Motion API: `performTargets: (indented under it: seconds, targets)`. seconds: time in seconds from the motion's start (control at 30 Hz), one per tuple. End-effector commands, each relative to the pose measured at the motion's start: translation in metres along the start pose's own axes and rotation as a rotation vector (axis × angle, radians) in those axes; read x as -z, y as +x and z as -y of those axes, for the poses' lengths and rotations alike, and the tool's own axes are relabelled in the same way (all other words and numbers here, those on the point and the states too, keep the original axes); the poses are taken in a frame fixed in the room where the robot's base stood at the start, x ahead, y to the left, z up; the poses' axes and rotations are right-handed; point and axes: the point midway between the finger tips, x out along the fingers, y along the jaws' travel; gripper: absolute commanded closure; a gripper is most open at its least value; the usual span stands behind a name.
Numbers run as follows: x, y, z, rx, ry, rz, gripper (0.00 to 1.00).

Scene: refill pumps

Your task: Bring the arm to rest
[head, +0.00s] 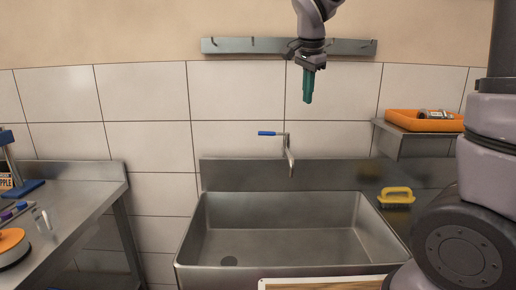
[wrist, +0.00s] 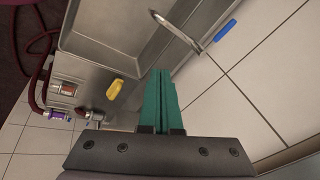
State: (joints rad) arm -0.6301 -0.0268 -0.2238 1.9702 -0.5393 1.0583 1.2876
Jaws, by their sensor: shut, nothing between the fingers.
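My gripper (head: 308,98) hangs from my arm above and behind the sink, in front of the tiled wall in the head view. Its green fingers point down and lie together, shut and empty. In the wrist view the green fingers (wrist: 163,75) also show pressed together, with nothing between them. The steel sink (head: 290,265) is well below the gripper. The tap (head: 289,158) with its blue lever is below the fingers and apart from them; it also shows in the wrist view (wrist: 180,32).
A steel rail with hooks (head: 232,46) runs along the wall behind my gripper. An orange tray (head: 398,121) sits on a shelf at right. A yellow brush (head: 397,195) lies by the sink's right side. A steel counter (head: 85,205) stands at left. The air around the gripper looks clear.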

Motion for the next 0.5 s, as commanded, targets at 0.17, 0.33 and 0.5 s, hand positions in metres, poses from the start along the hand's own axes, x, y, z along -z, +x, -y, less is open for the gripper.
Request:
performTargets:
  seconds: [0.17, 0.33, 0.5]
  targets:
    - [0.025, -0.039, -0.077, 0.098, -0.163, 0.081, 1.0]
    - [0.024, -0.065, -0.142, 0.217, -0.344, 0.078, 1.0]
    - [0.012, -0.076, -0.189, 0.305, -0.505, 0.016, 1.0]
